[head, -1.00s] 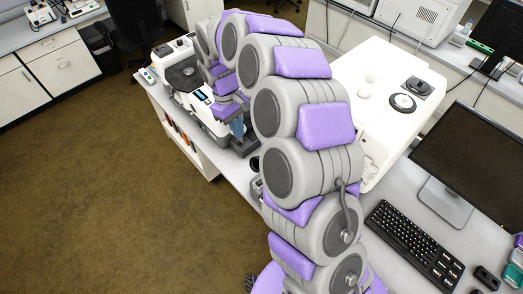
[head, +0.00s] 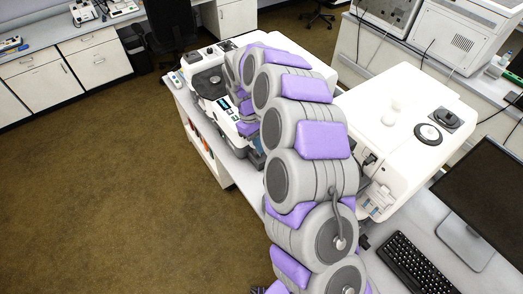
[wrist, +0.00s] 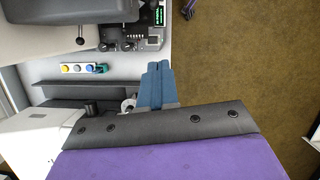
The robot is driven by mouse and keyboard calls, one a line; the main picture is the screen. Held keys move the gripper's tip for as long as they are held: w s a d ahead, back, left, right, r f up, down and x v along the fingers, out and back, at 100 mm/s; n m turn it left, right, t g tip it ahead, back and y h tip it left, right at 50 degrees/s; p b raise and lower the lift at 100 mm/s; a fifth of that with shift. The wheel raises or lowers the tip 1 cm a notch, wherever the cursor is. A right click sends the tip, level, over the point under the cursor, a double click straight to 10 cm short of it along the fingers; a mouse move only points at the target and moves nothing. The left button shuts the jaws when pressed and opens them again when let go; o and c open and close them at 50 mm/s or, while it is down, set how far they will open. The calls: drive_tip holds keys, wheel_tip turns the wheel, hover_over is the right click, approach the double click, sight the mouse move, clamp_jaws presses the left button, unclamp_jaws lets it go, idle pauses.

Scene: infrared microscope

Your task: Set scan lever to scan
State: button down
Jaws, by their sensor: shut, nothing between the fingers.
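My gripper (wrist: 158,85) shows in the wrist view as two blue fingers pressed together, shut and empty. They are beside the front of a white instrument (wrist: 55,12), over the bench edge. A short lever with a black knob (wrist: 80,41) sticks out of this instrument, up and left of the fingertips and apart from them. I cannot tell for sure whether it is the scan lever, and no label is readable. In the head view a white instrument with a small display (head: 224,104) stands on the bench left of my arm. My arm hides most of the gripper there.
Small knobs (wrist: 128,46) and a green-lit display (wrist: 159,17) lie above the fingers. A strip with yellow and blue buttons (wrist: 84,68) is at left. A large white unit (head: 400,110), keyboard (head: 412,265) and monitor (head: 485,200) stand right of my arm. The brown floor (head: 110,190) is open.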

drive_tip(key=s+d+f+p, duration=0.2)
drive_tip(key=s+d+f, duration=0.2)
drive_tip(key=f, duration=0.4)
drive_tip(key=shift+s+d+f+p, duration=0.3)
drive_tip(key=shift+d+p, duration=0.1)
drive_tip(key=shift+a, duration=0.2)
drive_tip(key=shift+s+a+n+b, duration=0.15)
drive_tip(key=shift+s+n+b, duration=0.15)
drive_tip(key=shift+n+b, duration=0.1)
